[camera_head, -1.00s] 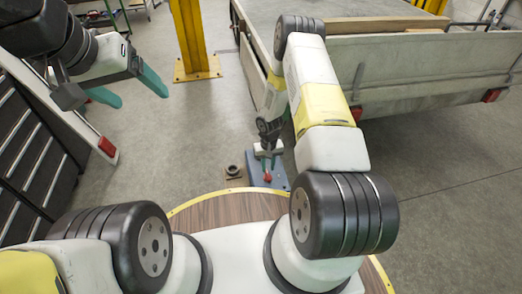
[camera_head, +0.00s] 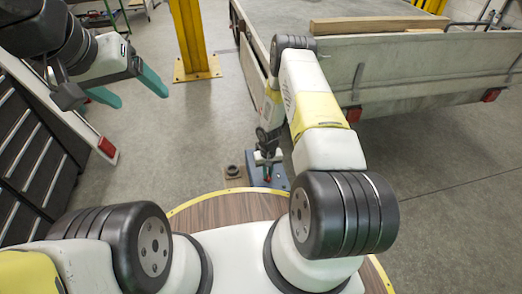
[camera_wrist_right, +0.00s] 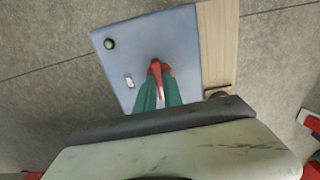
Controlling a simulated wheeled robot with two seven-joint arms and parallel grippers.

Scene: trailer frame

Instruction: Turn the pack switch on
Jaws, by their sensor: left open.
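A blue-grey box (camera_head: 280,179) stands on the floor just beyond my base; its top face also shows in the right wrist view (camera_wrist_right: 180,35). A red switch handle (camera_wrist_right: 157,67) rises from this face, with a small white rocker-like part (camera_wrist_right: 129,80) and a dark green round button (camera_wrist_right: 109,43) to its left. My right gripper (camera_wrist_right: 160,80) points down at the box, its teal fingertips at the red handle, one on each side. Whether they press on it I cannot tell. My left gripper (camera_head: 135,90) is open and empty, high at the upper left.
A pale wooden strip (camera_wrist_right: 218,45) lies along the box's edge. A small dark round part (camera_head: 232,171) is left of the box. The grey trailer (camera_head: 430,75) stands close behind and right of my right arm. Dark drawers (camera_head: 35,150) stand at left, a yellow post (camera_head: 188,35) behind.

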